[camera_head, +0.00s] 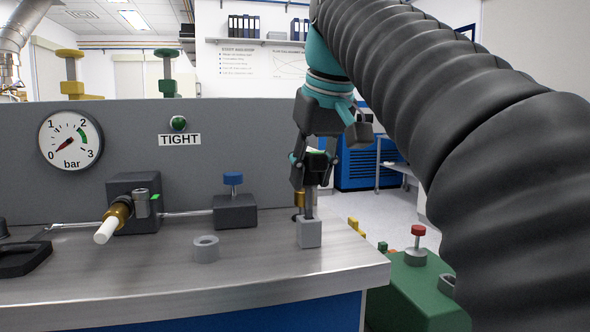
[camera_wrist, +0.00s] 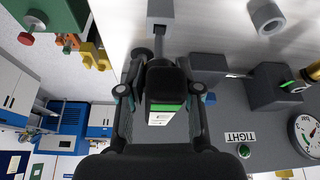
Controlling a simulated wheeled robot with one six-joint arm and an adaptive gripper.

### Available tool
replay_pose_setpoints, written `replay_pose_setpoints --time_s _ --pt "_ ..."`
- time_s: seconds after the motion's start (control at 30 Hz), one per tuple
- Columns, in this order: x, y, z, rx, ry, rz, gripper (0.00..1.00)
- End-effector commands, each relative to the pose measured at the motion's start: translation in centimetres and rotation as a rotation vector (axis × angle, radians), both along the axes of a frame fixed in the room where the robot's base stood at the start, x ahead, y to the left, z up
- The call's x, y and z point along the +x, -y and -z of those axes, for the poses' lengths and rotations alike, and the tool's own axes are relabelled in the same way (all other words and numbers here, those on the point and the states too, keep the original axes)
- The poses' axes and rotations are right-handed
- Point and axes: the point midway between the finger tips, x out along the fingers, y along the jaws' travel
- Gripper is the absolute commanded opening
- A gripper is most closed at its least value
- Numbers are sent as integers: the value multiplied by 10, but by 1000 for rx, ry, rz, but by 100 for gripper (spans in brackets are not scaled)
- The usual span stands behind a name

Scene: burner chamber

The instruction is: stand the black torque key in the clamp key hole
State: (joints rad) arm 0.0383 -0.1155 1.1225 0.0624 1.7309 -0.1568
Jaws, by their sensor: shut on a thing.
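The black torque key (camera_head: 316,167) is in my gripper (camera_head: 312,184), upright at the right end of the bench. My gripper is shut on its dark head, which has a green and white top in the wrist view (camera_wrist: 168,90). Its grey shaft runs down to a small grey block (camera_head: 310,234); how deep it sits in the block I cannot tell. The dark clamp block (camera_head: 124,186) stands at the left of the bench. A grey upright collar (camera_head: 142,204) with a green mark is on it, around or beside a brass tube (camera_head: 119,210). The key hole is not clearly visible.
A grey ring (camera_head: 206,249) lies on the bench (camera_head: 250,270) between clamp and block. A dark valve block with a blue knob (camera_head: 233,180) stands behind it. The grey back panel carries a gauge (camera_head: 70,140) and a dark green lamp (camera_head: 179,123) above a TIGHT label.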

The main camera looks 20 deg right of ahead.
Motion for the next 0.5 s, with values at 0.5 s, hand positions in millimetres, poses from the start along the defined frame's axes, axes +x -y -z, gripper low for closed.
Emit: replay_pose_setpoints --time_s 0.5 --pt "0 0 14 0 1 0 0"
